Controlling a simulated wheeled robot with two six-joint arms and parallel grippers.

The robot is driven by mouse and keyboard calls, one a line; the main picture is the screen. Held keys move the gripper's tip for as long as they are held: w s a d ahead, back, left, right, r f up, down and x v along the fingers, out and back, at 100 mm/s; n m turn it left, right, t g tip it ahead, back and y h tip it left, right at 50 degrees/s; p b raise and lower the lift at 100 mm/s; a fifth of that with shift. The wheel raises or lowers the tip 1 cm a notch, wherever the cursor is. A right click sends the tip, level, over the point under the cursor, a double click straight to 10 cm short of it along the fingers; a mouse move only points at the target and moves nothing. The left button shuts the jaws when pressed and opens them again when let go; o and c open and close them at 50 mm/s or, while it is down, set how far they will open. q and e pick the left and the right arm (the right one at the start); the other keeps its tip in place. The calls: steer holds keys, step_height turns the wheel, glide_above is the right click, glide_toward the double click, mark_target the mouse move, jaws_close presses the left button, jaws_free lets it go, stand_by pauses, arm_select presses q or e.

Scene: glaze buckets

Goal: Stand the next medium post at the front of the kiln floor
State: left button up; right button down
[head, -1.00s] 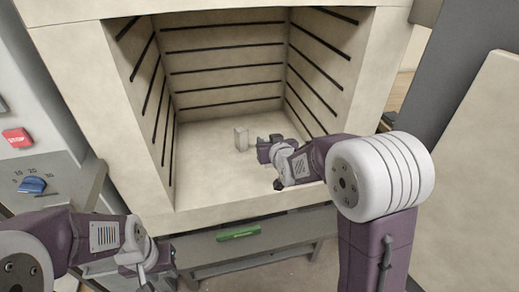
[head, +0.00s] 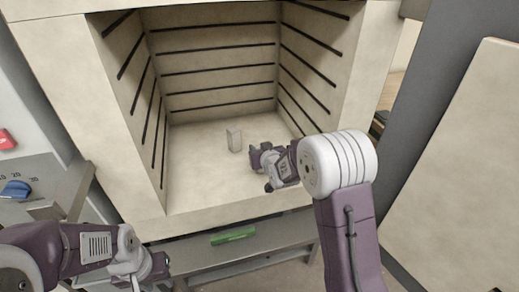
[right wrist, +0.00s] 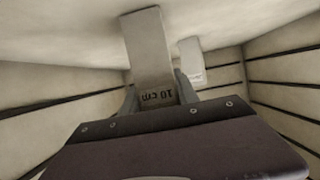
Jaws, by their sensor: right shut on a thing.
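My right gripper (head: 256,160) is inside the kiln, low over the right part of the kiln floor (head: 195,185). In the right wrist view, this gripper (right wrist: 155,98) is shut on a pale post (right wrist: 145,50) marked "10 cm", with the lettering upside down. I cannot tell whether its end touches the floor. In the head view the held post is largely hidden by the gripper. Another pale post (head: 234,140) stands upright on the floor, left of and behind the gripper; it also shows in the wrist view (right wrist: 190,60). My left gripper (head: 152,272) is outside at the lower left, its fingers unclear.
The kiln's side walls (head: 310,70) and back wall carry dark grooves. The front and left of the floor are clear. A bench (head: 285,238) with a green object (head: 233,236) stands below the opening. A control panel (head: 30,180) is at the left, a pale slab (head: 460,180) at the right.

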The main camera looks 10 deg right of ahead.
steer(key=c, duration=0.9)
jaws_free()
steer(key=shift+f, duration=0.1)
steer(key=shift+s+r+p, duration=0.1)
steer(key=shift+r+p, duration=0.25)
steer(key=p+v, duration=0.1)
steer(key=v, duration=1)
steer(key=shift+s+r, duration=0.1)
steer(key=shift+s, duration=0.3)
